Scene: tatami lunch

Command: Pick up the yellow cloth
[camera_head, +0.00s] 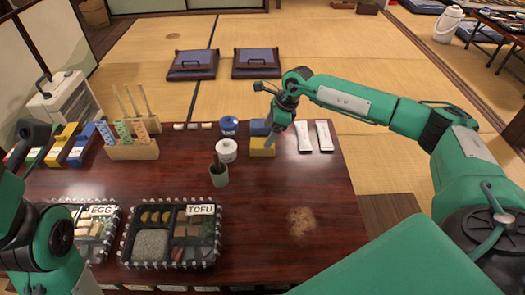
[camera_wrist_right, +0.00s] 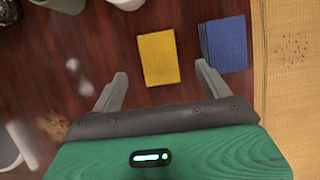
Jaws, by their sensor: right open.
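The yellow cloth (camera_head: 262,147) lies folded flat on the dark wooden table, near its far edge. It also shows in the right wrist view (camera_wrist_right: 158,58) as a yellow rectangle, apart from the fingers and a little beyond their tips. My right gripper (camera_head: 272,137) is over the cloth's area in the head view. In the right wrist view the right gripper (camera_wrist_right: 160,72) is open and empty, with the cloth lying ahead between the lines of its fingers. My left arm shows at the left edge of the head view, but its fingertips cannot be made out.
A blue cloth (camera_head: 260,127) lies just beyond the yellow one. Two white packets (camera_head: 314,136) are to its right, and a white pot (camera_head: 226,150) and blue pot (camera_head: 229,125) to its left. A cup (camera_head: 218,175) and lunch tray (camera_head: 130,258) stand nearer.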

